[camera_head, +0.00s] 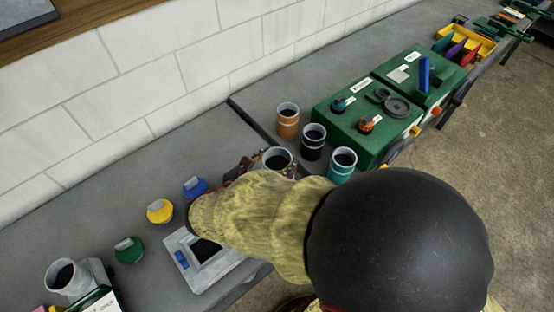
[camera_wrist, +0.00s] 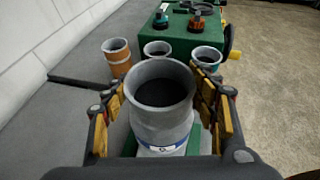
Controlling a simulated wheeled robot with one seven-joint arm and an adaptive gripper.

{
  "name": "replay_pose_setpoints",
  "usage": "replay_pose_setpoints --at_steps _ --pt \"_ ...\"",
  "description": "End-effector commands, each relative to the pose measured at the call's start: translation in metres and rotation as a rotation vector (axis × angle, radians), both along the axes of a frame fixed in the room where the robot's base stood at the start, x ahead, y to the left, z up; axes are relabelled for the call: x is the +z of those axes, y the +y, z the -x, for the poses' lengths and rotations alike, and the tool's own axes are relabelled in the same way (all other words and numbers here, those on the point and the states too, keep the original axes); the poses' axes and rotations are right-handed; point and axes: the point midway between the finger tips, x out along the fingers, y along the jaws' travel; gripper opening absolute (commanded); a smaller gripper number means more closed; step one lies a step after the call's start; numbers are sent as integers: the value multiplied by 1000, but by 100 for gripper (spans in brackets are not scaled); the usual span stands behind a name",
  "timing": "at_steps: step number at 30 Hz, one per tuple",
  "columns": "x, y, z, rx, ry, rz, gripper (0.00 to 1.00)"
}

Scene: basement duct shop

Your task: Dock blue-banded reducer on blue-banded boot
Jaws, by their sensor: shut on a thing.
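The blue-banded reducer, a grey open-topped metal cup, stands upright between my gripper's fingers in the wrist view (camera_wrist: 163,122). A blue band with a pale label is low on its front. Its rim (camera_head: 277,153) shows in the head view, beyond my forearm. My gripper (camera_wrist: 162,98) is shut on it, yellow-padded fingers on both sides. A bit of green shows at its foot; I cannot tell whether it touches. The blue-banded boot (camera_head: 183,244), a flat grey square piece with a dark opening and blue mark, lies on the near bench, partly hidden by my arm.
Orange (camera_head: 288,121), black (camera_head: 313,142) and teal (camera_head: 342,166) banded cups stand near a green machine (camera_head: 345,118). Blue (camera_head: 195,187), yellow (camera_head: 160,211) and green (camera_head: 128,250) caps lie left of the boot. Another grey fitting (camera_head: 72,278) is at lower left. A wall backs the bench.

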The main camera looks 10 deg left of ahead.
Motion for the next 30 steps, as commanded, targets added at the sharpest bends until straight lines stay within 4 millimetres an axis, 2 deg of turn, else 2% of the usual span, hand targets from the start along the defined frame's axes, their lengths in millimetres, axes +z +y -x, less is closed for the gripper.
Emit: replay_pose_setpoints --at_steps 20,21,25,30 --pt "-12 0 0 0 -1 0 8" --pt "-11 0 0 0 -1 0 59" --pt "-11 0 0 0 0 -1 66" --pt "-11 0 0 0 0 0 66"
